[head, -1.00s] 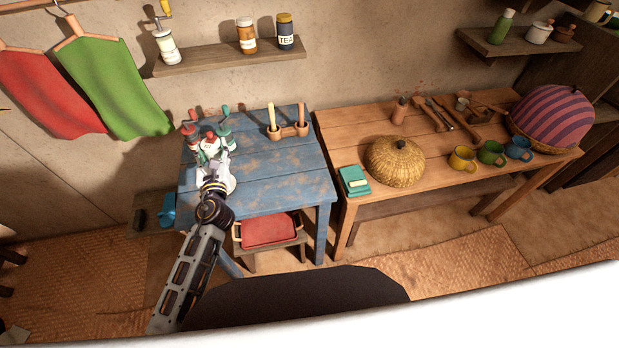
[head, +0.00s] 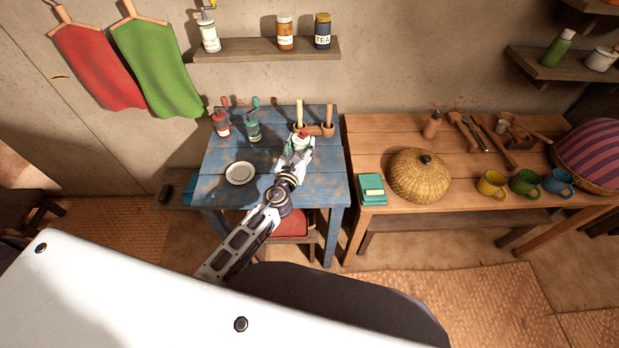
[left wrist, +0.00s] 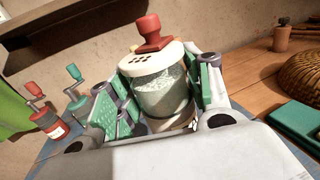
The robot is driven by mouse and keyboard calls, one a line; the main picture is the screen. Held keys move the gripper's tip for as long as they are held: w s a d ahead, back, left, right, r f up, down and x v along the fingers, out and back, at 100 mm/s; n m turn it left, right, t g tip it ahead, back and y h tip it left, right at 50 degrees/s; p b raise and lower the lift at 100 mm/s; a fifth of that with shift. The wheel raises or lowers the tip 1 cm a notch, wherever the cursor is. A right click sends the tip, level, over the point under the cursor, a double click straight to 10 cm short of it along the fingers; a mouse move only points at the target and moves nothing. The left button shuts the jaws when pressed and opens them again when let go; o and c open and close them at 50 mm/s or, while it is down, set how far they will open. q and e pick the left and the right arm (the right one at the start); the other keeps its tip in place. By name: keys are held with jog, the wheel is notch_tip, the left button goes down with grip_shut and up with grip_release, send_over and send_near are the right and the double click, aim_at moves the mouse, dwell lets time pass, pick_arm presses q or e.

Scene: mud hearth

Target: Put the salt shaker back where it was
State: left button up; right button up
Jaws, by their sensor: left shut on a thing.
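In the head view the shaker (head: 302,138) shows small at the gripper's tip, over the right part of the blue table (head: 320,187), in front of a wooden holder (head: 315,130). Its base is hidden, so I cannot tell whether it touches the table. My right gripper is not in view.
A white saucer (head: 240,173) sits empty on the blue table's left half. A red grinder (head: 222,125) and a green grinder (head: 253,130) stand at its back left. A teal box stack (head: 372,189) and a woven basket (head: 418,175) stand on the wooden table to the right.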

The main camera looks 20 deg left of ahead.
aim_at(303, 153)
pick_arm(q)
jog(key=shift+d+h, duration=0.2)
jog(key=shift+h, duration=0.1)
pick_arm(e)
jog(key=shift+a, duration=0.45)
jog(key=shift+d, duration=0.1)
pick_arm(q)
jog(key=shift+f, duration=0.25)
jog(key=shift+f+b, duration=1.15)
jog(key=shift+f, duration=0.25)
jog(key=shift+f+b, duration=0.85)
jog(key=shift+f, duration=0.55)
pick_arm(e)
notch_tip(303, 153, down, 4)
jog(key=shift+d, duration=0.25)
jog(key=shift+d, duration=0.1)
